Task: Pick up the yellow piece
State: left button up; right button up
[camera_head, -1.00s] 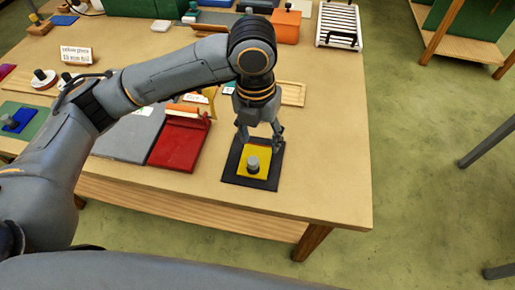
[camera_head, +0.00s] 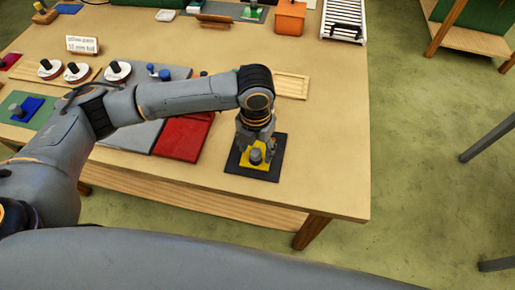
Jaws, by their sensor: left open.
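The yellow piece (camera_head: 246,160) is a flat yellow square with a grey knob (camera_head: 256,156) standing on it. It lies on a black square mat (camera_head: 263,174) near the front right of the table. My left gripper (camera_head: 256,150) points down over the piece, open, with its fingers at about the height of the knob and around or just behind it. I cannot tell whether the fingers touch the knob. The gripper hides the back part of the piece. My right gripper is not in view.
A red panel (camera_head: 183,138) and a grey panel (camera_head: 130,136) lie left of the mat. White discs with dark knobs (camera_head: 117,71), a small sign (camera_head: 82,44), an orange box (camera_head: 290,18) and a white rack (camera_head: 343,20) stand farther back. The table's right side (camera_head: 335,130) is clear.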

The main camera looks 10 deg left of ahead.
pick_arm(q)
jog(key=shift+f, duration=1.25)
grip_shut()
jog(key=shift+w+r, duration=0.1)
jog(key=shift+r, duration=0.45)
notch_tip(320, 180, up, 2)
jog(key=shift+r+b, duration=0.2)
jog(key=shift+b, duration=0.1)
jog(key=s+d+r+b, duration=0.2)
jog(key=s+r, duration=0.7)
jog(key=s, duration=0.4)
jog(key=shift+s+d+r+b, duration=0.3)
jog(key=shift+s+d+r, duration=0.05)
jog(key=shift+s+d, duration=0.05)
